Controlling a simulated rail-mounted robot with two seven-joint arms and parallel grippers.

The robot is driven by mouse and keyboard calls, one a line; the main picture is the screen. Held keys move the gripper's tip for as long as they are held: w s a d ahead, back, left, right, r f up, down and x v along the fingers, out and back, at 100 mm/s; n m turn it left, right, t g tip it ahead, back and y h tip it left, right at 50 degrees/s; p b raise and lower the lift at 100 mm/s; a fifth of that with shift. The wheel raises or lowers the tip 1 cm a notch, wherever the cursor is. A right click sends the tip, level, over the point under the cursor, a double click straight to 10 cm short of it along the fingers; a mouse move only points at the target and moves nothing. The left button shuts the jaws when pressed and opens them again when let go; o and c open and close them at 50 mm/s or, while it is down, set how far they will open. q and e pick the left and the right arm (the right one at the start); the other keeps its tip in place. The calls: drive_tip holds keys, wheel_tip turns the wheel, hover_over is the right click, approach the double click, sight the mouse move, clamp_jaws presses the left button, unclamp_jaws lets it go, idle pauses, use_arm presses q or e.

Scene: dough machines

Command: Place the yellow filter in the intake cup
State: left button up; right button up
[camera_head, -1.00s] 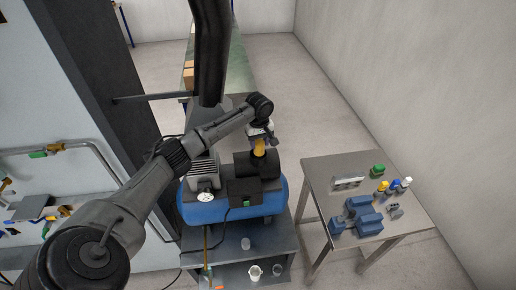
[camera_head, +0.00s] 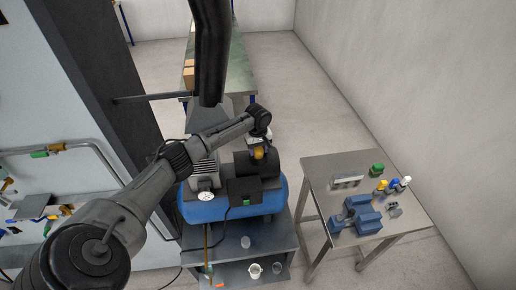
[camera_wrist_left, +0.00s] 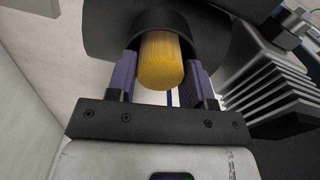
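The yellow filter (camera_head: 258,153) is a short ribbed cylinder. In the left wrist view the filter (camera_wrist_left: 161,62) sits between the two purple finger pads of my left gripper (camera_wrist_left: 162,75). The pads appear to press against its sides. Its far end is inside the mouth of a dark round cup (camera_wrist_left: 118,32), the intake cup, and its near end sticks out. In the head view my left gripper (camera_head: 260,143) is over the black cylinder (camera_head: 268,165) on top of the blue compressor (camera_head: 225,208). My right gripper is not in view.
A grey side table (camera_head: 320,178) at the right holds blue blocks (camera_head: 357,214), a green part (camera_head: 377,169) and small capped bottles. Cups (camera_head: 255,271) stand on the shelf below the compressor. Ribbed metal fins (camera_wrist_left: 275,92) are close on the right in the wrist view.

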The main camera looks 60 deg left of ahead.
sight(258, 149)
use_arm(q)
drive_tip(key=o, duration=0.4)
drive_tip(key=shift+r, duration=0.1)
wheel_tip(258, 149, up, 12)
drive_tip(key=b, duration=0.1)
drive_tip(key=s+d+f+m, duration=0.55)
drive_tip(key=d+f, duration=0.45)
drive_tip(key=d, duration=0.2)
drive_tip(key=s+d+f+m, duration=0.4)
drive_tip(key=d+f+m, duration=0.2)
drive_tip(key=d+f, duration=0.6)
drive_tip(key=s+d+m+t, duration=0.2)
drive_tip(key=s+d+m, duration=0.2)
drive_tip(key=s+d, duration=0.7)
drive_tip(key=shift+m+t, duration=0.8)
drive_tip(key=shift+m, duration=0.15)
drive_tip(key=s+d+r, duration=0.1)
drive_tip(key=s, duration=0.2)
drive_tip(key=s+r, duration=0.1)
drive_tip(key=s, duration=0.2)
drive_tip(key=s+d+r, duration=0.1)
drive_tip(key=s, duration=0.2)
drive_tip(key=shift+d+r, duration=0.3)
drive_tip(key=shift+r, duration=0.1)
